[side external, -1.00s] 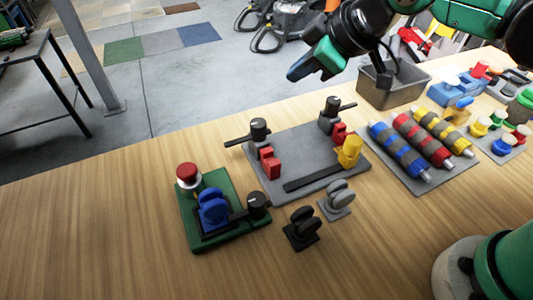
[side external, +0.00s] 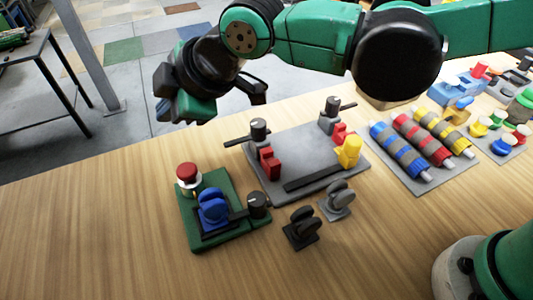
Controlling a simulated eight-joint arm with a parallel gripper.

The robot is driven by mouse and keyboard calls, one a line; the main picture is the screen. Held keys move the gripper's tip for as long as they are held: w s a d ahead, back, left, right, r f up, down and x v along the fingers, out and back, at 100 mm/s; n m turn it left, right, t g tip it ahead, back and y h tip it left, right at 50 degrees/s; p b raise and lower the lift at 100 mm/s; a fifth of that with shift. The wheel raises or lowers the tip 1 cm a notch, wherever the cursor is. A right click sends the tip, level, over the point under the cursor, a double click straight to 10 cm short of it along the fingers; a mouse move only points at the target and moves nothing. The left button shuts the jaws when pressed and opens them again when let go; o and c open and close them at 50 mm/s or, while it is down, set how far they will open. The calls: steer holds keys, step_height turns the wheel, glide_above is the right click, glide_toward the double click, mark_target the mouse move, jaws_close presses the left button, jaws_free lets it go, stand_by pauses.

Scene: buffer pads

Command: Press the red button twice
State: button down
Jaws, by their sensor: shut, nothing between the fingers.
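The red button (side external: 187,171) is a round red cap on a white collar. It stands at the back left corner of the green base plate (side external: 225,239). The button looks raised. My gripper (side external: 163,108) is shut and empty. It hangs in the air above and a little left of the button in the picture, clearly apart from it. No part of the button is covered by my arm.
The green plate also carries a blue part (side external: 212,208) and a black-knobbed lever (side external: 257,203). A grey plate (side external: 300,147) with levers and red and yellow parts stands to its right. Black (side external: 301,228) and grey (side external: 337,200) wheel pieces stand in front. The table left of the button is bare.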

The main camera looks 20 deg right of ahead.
mark_target(182, 166)
steer(key=shift+f, duration=4.3)
steer(key=shift+f, duration=0.1)
steer(key=shift+f, duration=0.35)
steer(key=shift+f, duration=0.8)
steer(key=shift+r, duration=1.25)
steer(key=shift+r, duration=2.5)
